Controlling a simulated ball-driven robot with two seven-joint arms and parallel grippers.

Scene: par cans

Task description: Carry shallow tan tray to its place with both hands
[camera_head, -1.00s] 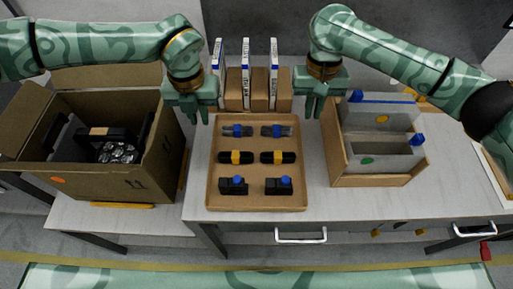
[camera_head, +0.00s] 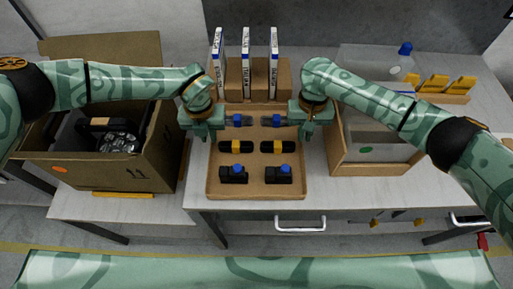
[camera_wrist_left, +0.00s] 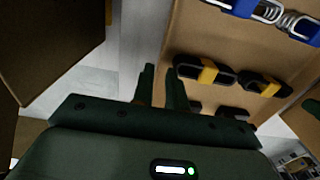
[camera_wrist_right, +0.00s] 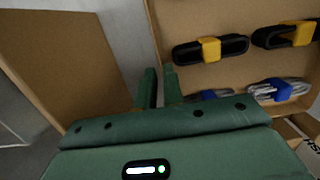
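The shallow tan tray (camera_head: 254,189) lies flat on the white table and holds two columns of small items. These are clear-and-blue pieces (camera_head: 238,120), black pieces with yellow bands (camera_head: 237,146) and black pieces with blue knobs (camera_head: 233,174). My left gripper (camera_head: 207,138) is at the tray's left rim and my right gripper (camera_head: 304,138) at its right rim. In the left wrist view the fingers (camera_wrist_left: 161,90) straddle the tray wall. In the right wrist view the fingers (camera_wrist_right: 160,90) do the same with a narrow gap. Whether either grips the wall is unclear.
An open cardboard box (camera_head: 150,150) with black items stands at left. A tan bin (camera_head: 375,169) with grey contents stands close at right. White-and-blue upright boxes (camera_head: 246,62) in a brown rack (camera_head: 284,80) stand behind the tray. A drawer handle (camera_head: 300,224) is below the front edge.

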